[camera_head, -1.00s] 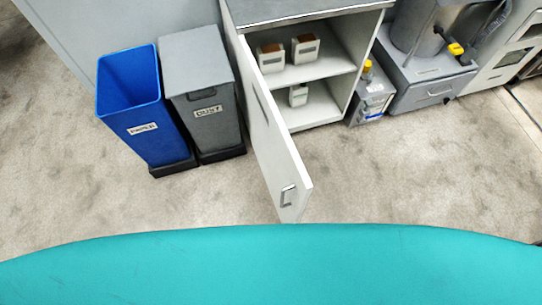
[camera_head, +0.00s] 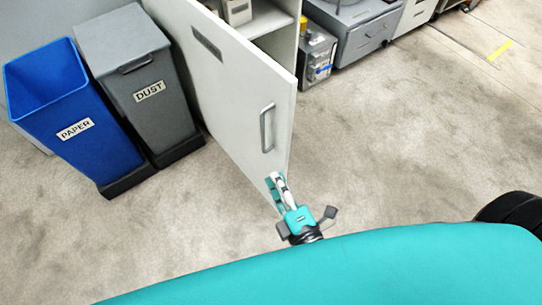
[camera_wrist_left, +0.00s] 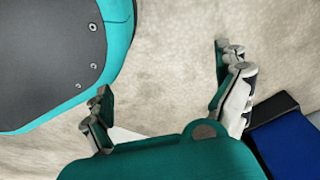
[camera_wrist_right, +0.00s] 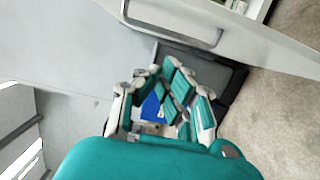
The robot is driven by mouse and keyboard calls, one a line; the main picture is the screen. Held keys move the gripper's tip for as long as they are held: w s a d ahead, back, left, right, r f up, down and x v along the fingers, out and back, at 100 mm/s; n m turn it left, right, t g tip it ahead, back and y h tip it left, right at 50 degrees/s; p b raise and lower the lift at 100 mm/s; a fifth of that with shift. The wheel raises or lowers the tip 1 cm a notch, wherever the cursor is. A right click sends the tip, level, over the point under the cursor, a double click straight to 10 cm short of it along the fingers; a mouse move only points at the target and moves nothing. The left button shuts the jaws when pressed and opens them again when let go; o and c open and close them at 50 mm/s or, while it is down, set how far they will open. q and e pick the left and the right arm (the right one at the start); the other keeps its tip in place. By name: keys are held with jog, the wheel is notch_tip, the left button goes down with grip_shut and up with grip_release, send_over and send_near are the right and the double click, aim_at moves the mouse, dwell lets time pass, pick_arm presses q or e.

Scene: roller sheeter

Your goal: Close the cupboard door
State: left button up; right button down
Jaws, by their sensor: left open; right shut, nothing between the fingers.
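The white cupboard door (camera_head: 235,95) stands wide open, swung out toward me, with a grey bar handle (camera_head: 267,128) near its free edge. The cupboard (camera_head: 285,30) behind it shows part of its open inside. My right gripper (camera_head: 275,181) is shut and empty at the lower free corner of the door, overlapping it in the head view; I cannot tell if they touch. The right wrist view shows its closed fingers (camera_wrist_right: 172,88) beside the door, with the handle (camera_wrist_right: 175,22) above. My left gripper (camera_wrist_left: 162,68) is open and empty over the floor, seen only in its wrist view.
A blue PAPER bin (camera_head: 75,125) and a grey DUST bin (camera_head: 140,85) stand left of the door. A small grey unit with bottles (camera_head: 317,52) and a grey drawer unit (camera_head: 360,32) stand right of the cupboard.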

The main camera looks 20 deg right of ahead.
aim_at(264, 133)
jog(key=w, duration=0.3)
jog(key=w+d, duration=0.1)
jog(key=w, duration=0.7)
jog(key=shift+w+d+r, duration=0.1)
jog(key=shift+d, duration=0.05)
pick_arm(q)
jog(key=shift+w+d+r, duration=0.1)
jog(key=shift+w+r, duration=0.75)
pick_arm(e)
jog(key=shift+w+d, duration=0.2)
jog(key=shift+d, duration=0.35)
pick_arm(q)
jog(key=shift+b, duration=0.3)
pick_arm(e)
jog(key=shift+d, duration=0.15)
